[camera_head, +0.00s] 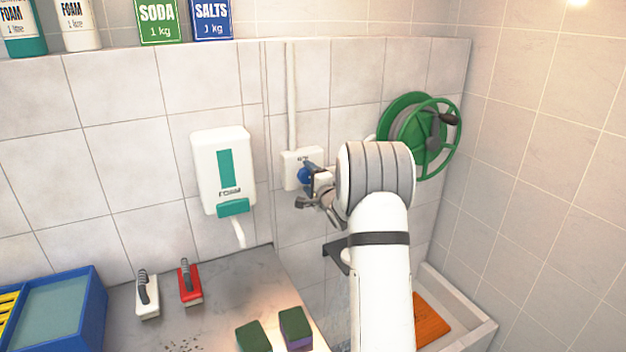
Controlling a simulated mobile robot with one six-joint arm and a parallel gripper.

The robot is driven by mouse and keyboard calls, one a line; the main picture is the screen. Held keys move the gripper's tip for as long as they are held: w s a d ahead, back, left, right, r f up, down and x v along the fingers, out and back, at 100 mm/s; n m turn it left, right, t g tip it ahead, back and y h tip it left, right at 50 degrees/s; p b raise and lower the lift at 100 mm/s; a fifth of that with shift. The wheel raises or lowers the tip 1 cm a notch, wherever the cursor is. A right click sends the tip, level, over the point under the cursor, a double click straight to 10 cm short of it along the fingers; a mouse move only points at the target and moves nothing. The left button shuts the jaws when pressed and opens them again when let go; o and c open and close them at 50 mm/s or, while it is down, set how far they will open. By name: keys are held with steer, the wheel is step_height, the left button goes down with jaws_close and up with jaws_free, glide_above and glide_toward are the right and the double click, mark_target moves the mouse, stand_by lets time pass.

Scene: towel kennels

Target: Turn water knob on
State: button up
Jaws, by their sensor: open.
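A blue water knob (302,175) sits on the front of a white wall box (290,165) below a vertical white pipe (291,100). My gripper (305,185) is open right at the knob, with one finger near its top and the other below it. My gripper partly covers the knob, and I cannot tell whether the fingers touch it. The knob's marking is too small to read.
A green hose reel (412,108) hangs right of my arm. A white foam dispenser (222,165) is on the wall at left. The counter (215,300) holds red and white brushes and sponges. A white basin (468,310) with an orange item (430,322) lies lower right.

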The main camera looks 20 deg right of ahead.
steer(key=s+b, duration=0.2)
steer(key=s, duration=0.5)
steer(key=shift+s+d, duration=0.15)
steer(key=shift+s, duration=0.15)
